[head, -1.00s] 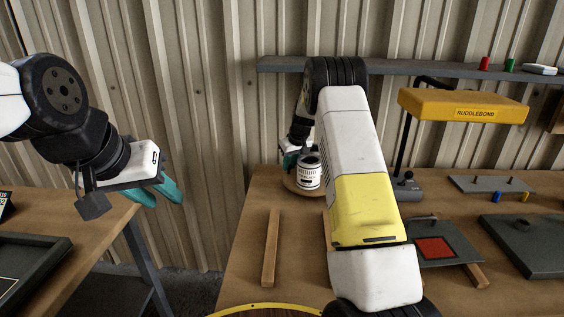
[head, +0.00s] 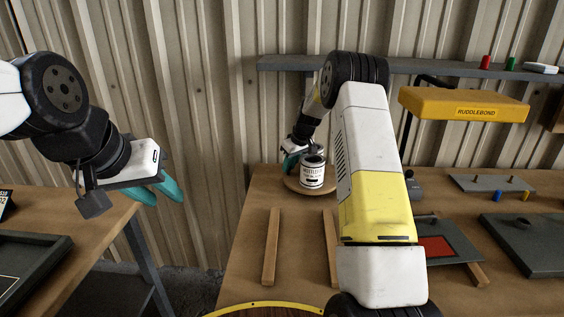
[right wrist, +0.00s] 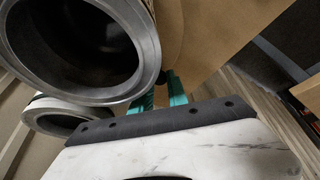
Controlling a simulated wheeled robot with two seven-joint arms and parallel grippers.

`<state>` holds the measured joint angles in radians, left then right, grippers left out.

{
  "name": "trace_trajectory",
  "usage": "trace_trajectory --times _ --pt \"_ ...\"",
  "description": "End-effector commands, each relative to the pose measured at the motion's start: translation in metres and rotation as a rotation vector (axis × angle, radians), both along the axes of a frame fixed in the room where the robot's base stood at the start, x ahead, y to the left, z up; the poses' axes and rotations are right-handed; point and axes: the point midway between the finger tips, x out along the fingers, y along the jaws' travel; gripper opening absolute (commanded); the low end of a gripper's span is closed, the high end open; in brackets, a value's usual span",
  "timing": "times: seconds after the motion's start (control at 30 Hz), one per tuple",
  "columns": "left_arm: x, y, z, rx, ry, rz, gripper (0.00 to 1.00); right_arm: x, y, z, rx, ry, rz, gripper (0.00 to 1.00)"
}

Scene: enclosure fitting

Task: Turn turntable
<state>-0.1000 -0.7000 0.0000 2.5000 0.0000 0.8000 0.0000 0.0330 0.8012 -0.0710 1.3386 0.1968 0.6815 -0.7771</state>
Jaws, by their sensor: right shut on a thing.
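The turntable (head: 296,187) is a round wooden disc at the back left of the workbench. A white can (head: 312,176) with a dark-lettered label stands upright on it. My right gripper (head: 289,161) is low beside the can, at the left of the disc. In the right wrist view its teal fingers (right wrist: 162,92) are shut on a small dark knob (right wrist: 162,76) by the turntable's edge (right wrist: 178,35). Two open-topped cans, one large (right wrist: 150,82) and one smaller (right wrist: 35,106), fill the left of that view. My left gripper (head: 166,190) is empty, fingers apart, over the gap between tables.
Two wooden strips lie on the bench (head: 240,235), the left one (head: 271,247) clear of my arm. A yellow lamp (head: 462,106) labelled RUDDLEBOND stands to the right. A grey plate with a red square (head: 436,247) and a dark tray (head: 530,245) lie at right.

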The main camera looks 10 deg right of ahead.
Motion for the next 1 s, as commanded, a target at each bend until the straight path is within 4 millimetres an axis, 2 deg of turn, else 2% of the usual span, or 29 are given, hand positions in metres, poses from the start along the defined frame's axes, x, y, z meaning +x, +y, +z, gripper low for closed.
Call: trace_trajectory --times 0.07,0.1,0.2,0.57,1.0 --pt "0.000 0.000 0.000 0.000 0.000 0.000 0.36 0.000 0.000 0.000 -0.001 0.000 0.000 0.00" --pt "0.000 0.000 0.000 0.000 0.000 0.000 0.36 0.000 0.000 0.000 0.000 0.000 -0.001 0.22" --pt "0.000 0.000 0.000 0.000 0.000 0.000 0.36 0.000 0.000 0.000 0.000 0.000 -0.001 0.41" --pt "0.000 0.000 0.000 0.000 0.000 0.000 0.36 -0.001 -0.001 0.004 -0.001 -0.002 -0.002 0.41" --pt "0.000 0.000 0.000 0.000 0.000 0.000 0.36 -0.022 -0.014 0.064 -0.001 -0.002 -0.002 0.41"
